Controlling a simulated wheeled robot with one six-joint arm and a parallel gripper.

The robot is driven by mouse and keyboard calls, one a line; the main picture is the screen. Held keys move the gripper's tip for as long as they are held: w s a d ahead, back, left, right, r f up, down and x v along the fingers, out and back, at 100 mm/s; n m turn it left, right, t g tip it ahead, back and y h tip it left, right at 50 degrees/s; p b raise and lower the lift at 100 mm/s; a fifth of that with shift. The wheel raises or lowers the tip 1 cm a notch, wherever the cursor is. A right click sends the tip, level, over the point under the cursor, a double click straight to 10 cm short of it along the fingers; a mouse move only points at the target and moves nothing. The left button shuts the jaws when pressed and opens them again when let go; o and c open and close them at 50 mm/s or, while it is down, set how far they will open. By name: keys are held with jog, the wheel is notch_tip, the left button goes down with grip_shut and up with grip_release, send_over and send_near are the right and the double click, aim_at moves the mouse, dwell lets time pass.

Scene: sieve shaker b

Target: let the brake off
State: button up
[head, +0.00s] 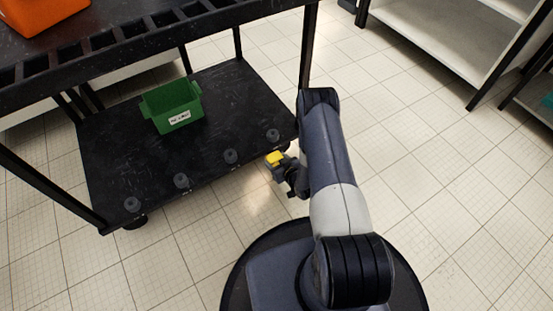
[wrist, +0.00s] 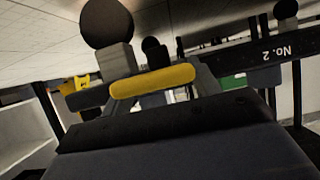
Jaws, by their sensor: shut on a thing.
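My gripper (head: 283,172) is low at the front right corner of the black cart. In the wrist view my gripper (wrist: 150,88) has its fingers on either side of a yellow bar (wrist: 152,80) and is shut on it. A grey block with a round black end (wrist: 107,22) stands right behind the bar; it looks like a caster, seen upside down. In the head view a yellow patch (head: 275,158) shows at my gripper. I cannot tell the brake's position from these views.
The cart's lower shelf (head: 150,170) holds a green bin (head: 172,103) and several round grey knobs along its front edge. An orange bin (head: 38,14) stands on the upper level. A white shelf unit (head: 430,45) is at the back right. The tiled floor to the right is clear.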

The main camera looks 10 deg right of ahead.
jog(key=shift+w+a+r+g+p, duration=0.15)
jog(key=shift+r+g+p, duration=0.15)
jog(key=shift+g, duration=0.4)
jog(key=o, duration=1.4)
jog(key=p+v, duration=0.4)
jog(key=v, duration=0.6)
jog(key=shift+s+r, duration=0.25)
jog(key=shift+r, duration=0.05)
